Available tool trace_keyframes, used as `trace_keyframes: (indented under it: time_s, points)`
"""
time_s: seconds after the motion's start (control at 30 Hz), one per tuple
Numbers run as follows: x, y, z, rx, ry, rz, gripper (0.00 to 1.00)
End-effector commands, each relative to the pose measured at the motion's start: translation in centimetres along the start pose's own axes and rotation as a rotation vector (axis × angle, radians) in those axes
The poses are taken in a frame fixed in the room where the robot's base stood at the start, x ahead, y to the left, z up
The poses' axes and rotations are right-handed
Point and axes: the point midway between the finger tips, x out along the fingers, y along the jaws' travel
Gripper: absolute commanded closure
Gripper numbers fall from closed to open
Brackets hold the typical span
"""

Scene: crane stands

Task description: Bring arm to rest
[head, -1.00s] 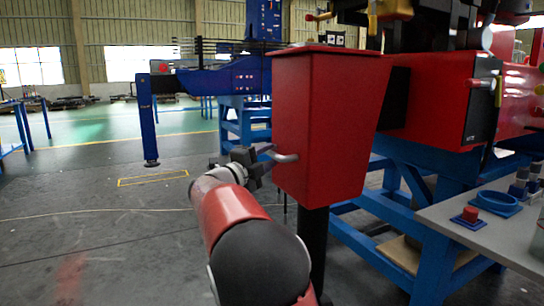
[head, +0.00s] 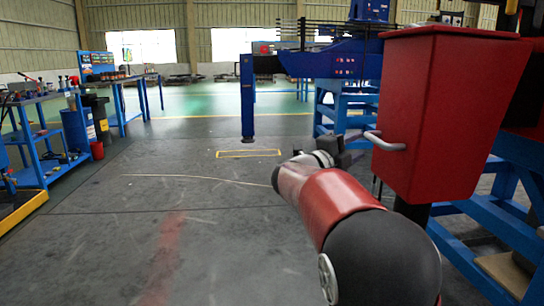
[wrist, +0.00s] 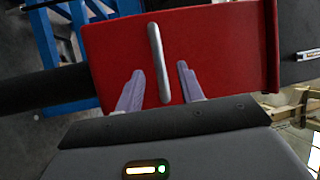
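My arm reaches forward in the head view to my gripper (head: 362,138), which is beside the silver handle (head: 386,142) on the side of a red tapered box (head: 445,110). The box stands on a dark post. In the wrist view my gripper (wrist: 160,68) is open, with two pale fingers apart. The handle (wrist: 158,55) shows between the fingers, with a gap on both sides, in front of the red box face (wrist: 225,55). I cannot tell how deep the handle lies between the fingers.
Blue steel framing (head: 510,185) stands behind and right of the box. A blue crane stand (head: 247,100) is farther back. A blue workbench (head: 40,150) with tools is at the left. The grey floor (head: 150,235) to the left of my arm is clear.

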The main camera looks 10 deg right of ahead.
Motion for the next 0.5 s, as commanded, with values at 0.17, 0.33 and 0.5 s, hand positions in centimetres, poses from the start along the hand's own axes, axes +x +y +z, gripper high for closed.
trace_keyframes:
  time_s: [0.17, 0.33, 0.5]
  points:
    - [-1.1, -4.0, 0.3, -0.102, -0.332, -0.054, 0.62]
    - [-6.9, -5.5, 0.1, -0.326, -0.761, -0.134, 0.62]
    - [-15.5, -2.9, -3.1, -0.64, -1.149, -0.198, 0.62]
